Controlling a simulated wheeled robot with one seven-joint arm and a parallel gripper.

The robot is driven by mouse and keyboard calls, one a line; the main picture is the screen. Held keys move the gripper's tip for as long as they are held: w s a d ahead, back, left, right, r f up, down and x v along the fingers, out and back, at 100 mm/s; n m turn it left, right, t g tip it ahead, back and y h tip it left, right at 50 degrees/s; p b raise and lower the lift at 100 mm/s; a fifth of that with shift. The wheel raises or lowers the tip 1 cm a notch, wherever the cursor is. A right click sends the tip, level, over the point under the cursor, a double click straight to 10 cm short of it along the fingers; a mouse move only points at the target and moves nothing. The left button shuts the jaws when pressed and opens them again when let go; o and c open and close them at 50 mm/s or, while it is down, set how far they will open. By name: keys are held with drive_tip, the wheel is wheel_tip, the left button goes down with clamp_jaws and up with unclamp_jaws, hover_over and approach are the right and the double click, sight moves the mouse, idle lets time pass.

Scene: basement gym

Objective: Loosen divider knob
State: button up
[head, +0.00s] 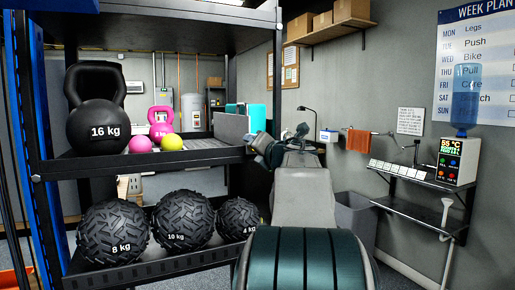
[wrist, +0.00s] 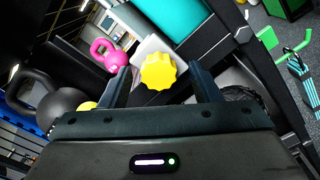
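A yellow lobed knob (wrist: 158,71) shows in the wrist view, seen face-on against a pale grey piece (wrist: 150,47) at the shelf. My gripper (wrist: 163,76) is open, with one dark finger on each side of the knob. Gaps show between the fingers and the knob, and I cannot tell how deep it sits between them. In the head view my gripper (head: 262,144) is at the right end of the upper shelf, beside a grey panel (head: 231,127). The knob is not visible there.
The upper shelf (head: 120,164) holds a black 16 kg kettlebell (head: 98,110), a pink kettlebell (head: 160,122), and pink and yellow balls. A teal box (head: 257,117) is behind the panel. Black treaded balls (head: 183,219) fill the lower shelf. A dark rack post (head: 278,80) stands close to my gripper.

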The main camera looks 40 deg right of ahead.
drive_tip(key=v, duration=1.3)
drive_tip(key=shift+s+a, duration=0.2)
drive_tip(key=shift+s, duration=0.15)
drive_tip(key=shift+r, duration=0.1)
drive_tip(key=w+a+f+m+g+h+p, duration=0.1)
drive_tip(key=w+a+f+m+g+p, duration=0.25)
drive_tip(key=m, duration=0.55)
drive_tip(key=a+f+m+g+h+p, duration=0.2)
drive_tip(key=a+f+m+p, duration=0.1)
drive_tip(key=a+m+p, duration=0.4)
drive_tip(key=s+a+f+m+g+y+p, duration=0.2)
drive_tip(key=s+a+f+m+g+y, duration=0.1)
drive_tip(key=s+a+f, duration=0.4)
drive_tip(key=s+a+f+m+g+y+p, duration=0.2)
drive_tip(key=s+a+f+m+g+y, duration=0.2)
drive_tip(key=a, duration=0.9)
drive_tip(key=s+f+m+g, duration=0.2)
drive_tip(key=s+f, duration=0.2)
drive_tip(key=shift+s+a, duration=0.15)
drive_tip(key=shift+a, duration=0.15)
